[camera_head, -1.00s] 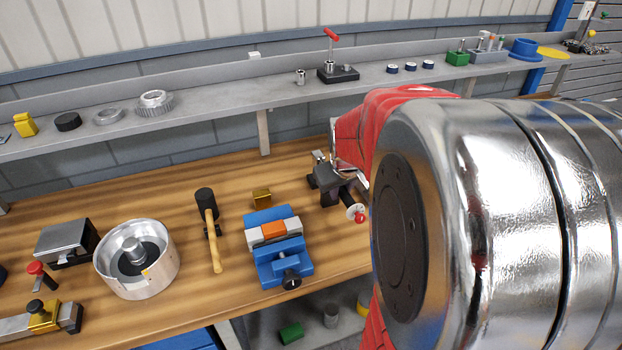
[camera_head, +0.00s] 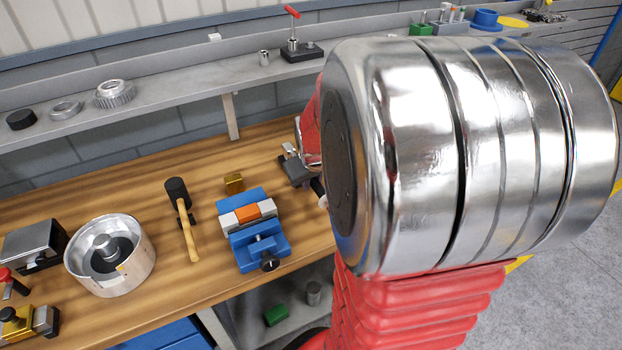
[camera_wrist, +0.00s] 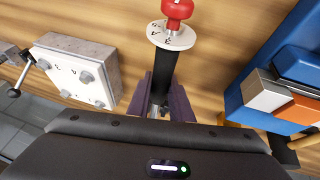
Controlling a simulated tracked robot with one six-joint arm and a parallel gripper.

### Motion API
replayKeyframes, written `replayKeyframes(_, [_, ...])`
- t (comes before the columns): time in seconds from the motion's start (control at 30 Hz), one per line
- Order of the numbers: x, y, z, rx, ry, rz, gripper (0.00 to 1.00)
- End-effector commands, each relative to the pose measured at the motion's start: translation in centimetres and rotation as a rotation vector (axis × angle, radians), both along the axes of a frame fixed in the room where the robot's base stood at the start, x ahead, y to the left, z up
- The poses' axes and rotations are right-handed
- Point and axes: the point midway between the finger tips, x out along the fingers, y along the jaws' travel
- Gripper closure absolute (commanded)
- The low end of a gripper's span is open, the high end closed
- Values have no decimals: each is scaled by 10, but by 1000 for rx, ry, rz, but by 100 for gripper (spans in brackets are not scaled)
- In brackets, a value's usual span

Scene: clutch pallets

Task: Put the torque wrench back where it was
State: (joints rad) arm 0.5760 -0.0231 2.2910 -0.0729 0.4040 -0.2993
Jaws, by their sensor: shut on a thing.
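The torque wrench (camera_wrist: 168,65) shows in the wrist view as a black handle with a white numbered disc and a red knob at its end. My gripper (camera_wrist: 165,100) has its dark jaws on both sides of the handle and is shut on it. The rest of the wrench is hidden behind my gripper body. The wrench is over the wooden bench (camera_head: 140,190). In the head view my arm covers nearly all of it. I cannot tell its height above the bench.
A blue vise (camera_head: 262,250) holding an orange piece is right of the wrench in the wrist view (camera_wrist: 298,72). A white-faced bolted block (camera_wrist: 82,76) is left. A shelf (camera_head: 160,102) runs behind, with a red-handled tool (camera_head: 292,30).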

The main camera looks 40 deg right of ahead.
Motion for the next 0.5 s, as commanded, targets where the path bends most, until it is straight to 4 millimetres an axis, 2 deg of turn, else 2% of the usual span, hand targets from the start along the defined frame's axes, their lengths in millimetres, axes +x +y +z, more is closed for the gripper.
replayKeyframes(0.03, [1, -1, 0, -2, -3, 0, 100])
replayKeyframes(0.07, [0, 0, -1, 0, 1, 0, 80])
replayKeyframes(0.1, [0, 0, -1, 0, 0, 0, 77])
replayKeyframes(0.3, [0, 0, -1, 0, 1, 0, 63])
replayKeyframes(0.5, [0, 0, -1, 0, 1, 0, 62])
